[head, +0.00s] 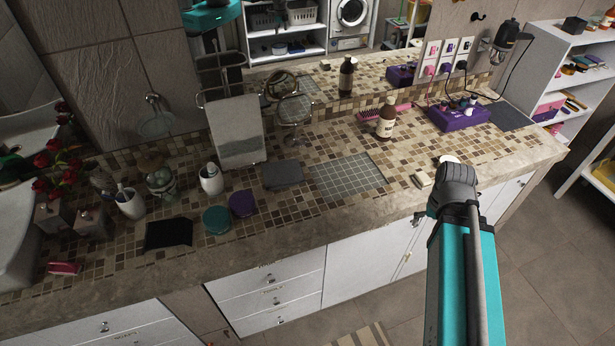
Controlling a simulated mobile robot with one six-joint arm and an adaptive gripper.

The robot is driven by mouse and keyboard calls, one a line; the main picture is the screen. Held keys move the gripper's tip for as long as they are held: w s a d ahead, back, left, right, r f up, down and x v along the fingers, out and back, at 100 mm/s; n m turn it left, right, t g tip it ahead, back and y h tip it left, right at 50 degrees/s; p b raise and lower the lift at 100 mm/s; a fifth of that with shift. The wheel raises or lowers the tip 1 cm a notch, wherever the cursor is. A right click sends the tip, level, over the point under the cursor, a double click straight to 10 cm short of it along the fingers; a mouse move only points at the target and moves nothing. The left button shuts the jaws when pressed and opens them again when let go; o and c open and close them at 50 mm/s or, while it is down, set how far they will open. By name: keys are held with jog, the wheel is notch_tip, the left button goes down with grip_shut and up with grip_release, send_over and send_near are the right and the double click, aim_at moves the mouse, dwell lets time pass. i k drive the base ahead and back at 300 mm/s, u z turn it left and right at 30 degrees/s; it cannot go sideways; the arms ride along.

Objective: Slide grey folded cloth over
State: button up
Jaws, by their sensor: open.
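A grey folded cloth (282,174) lies flat on the mosaic-tiled counter, left of a grey tiled square (348,178) set into the top. It looks like a dark grey rounded rectangle, with clear counter between it and the square. My teal arm rises from the bottom right, over the counter's front edge. Its dark joint is well to the right of the cloth. I cannot make out my gripper's fingers; nothing of mine touches the cloth.
A white cup (211,179) and a towel stand (238,130) are behind and left of the cloth. Teal (216,220) and purple (242,204) round items lie in front-left. A brown bottle (386,117) stands behind the square. A purple box (459,115) is farther right.

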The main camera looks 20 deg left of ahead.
aim_at(279, 175)
jog(key=k, duration=0.65)
jog(key=u, duration=0.15)
jog(key=i, duration=1.05)
jog(key=u, duration=0.55)
